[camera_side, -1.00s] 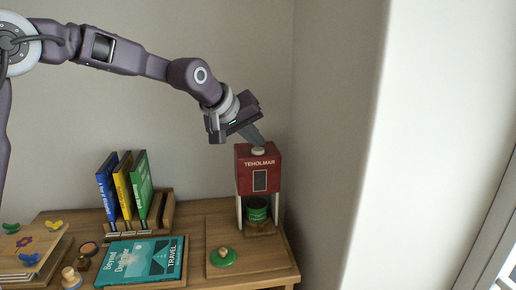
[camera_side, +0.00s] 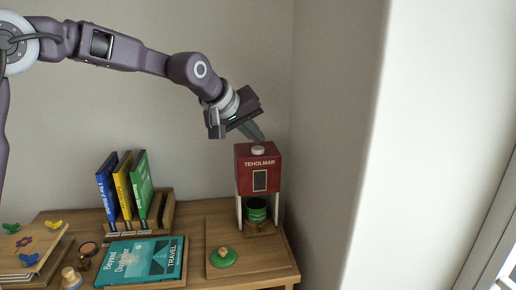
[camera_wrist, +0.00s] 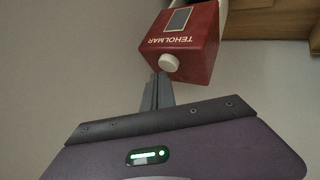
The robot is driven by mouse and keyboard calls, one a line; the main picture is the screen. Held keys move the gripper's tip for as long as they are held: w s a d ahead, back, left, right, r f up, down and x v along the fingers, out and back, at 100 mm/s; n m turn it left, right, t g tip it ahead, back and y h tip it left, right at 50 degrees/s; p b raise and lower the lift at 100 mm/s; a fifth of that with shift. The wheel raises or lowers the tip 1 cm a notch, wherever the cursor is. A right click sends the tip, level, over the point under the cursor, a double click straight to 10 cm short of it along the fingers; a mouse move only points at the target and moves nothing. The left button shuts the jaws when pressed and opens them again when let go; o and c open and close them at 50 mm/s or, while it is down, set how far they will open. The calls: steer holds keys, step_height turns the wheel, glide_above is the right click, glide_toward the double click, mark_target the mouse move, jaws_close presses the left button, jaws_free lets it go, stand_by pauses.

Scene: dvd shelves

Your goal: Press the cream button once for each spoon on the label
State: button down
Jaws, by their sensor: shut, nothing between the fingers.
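The red dispenser (camera_side: 258,172) marked TEHOLMAR stands upright at the right of the table. It also shows in the wrist view (camera_wrist: 196,48). The cream button (camera_side: 258,151) is on its top and shows as a round knob in the wrist view (camera_wrist: 168,62). My gripper (camera_side: 261,139) is shut and empty, its fingertips just above the button; in the wrist view the tips (camera_wrist: 161,76) are close beside it, and a small gap seems to show. A green container (camera_side: 257,210) stands under the dispenser. A label with spoons cannot be made out in these views.
A green round lid with a knob (camera_side: 222,257) lies on a wooden board (camera_side: 246,236). A teal book (camera_side: 142,261) lies to its left. Several upright books (camera_side: 125,186) stand in a wooden rack. The wall is close to the dispenser's right.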

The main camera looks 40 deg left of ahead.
mark_target(256, 149)
steer(key=shift+r, duration=0.3)
steer(key=shift+r, duration=2.55)
stand_by(0.6)
step_height(256, 149, up, 4)
steer(key=shift+f, duration=0.1)
steer(key=shift+f, duration=4.45)
steer(key=shift+f, duration=0.15)
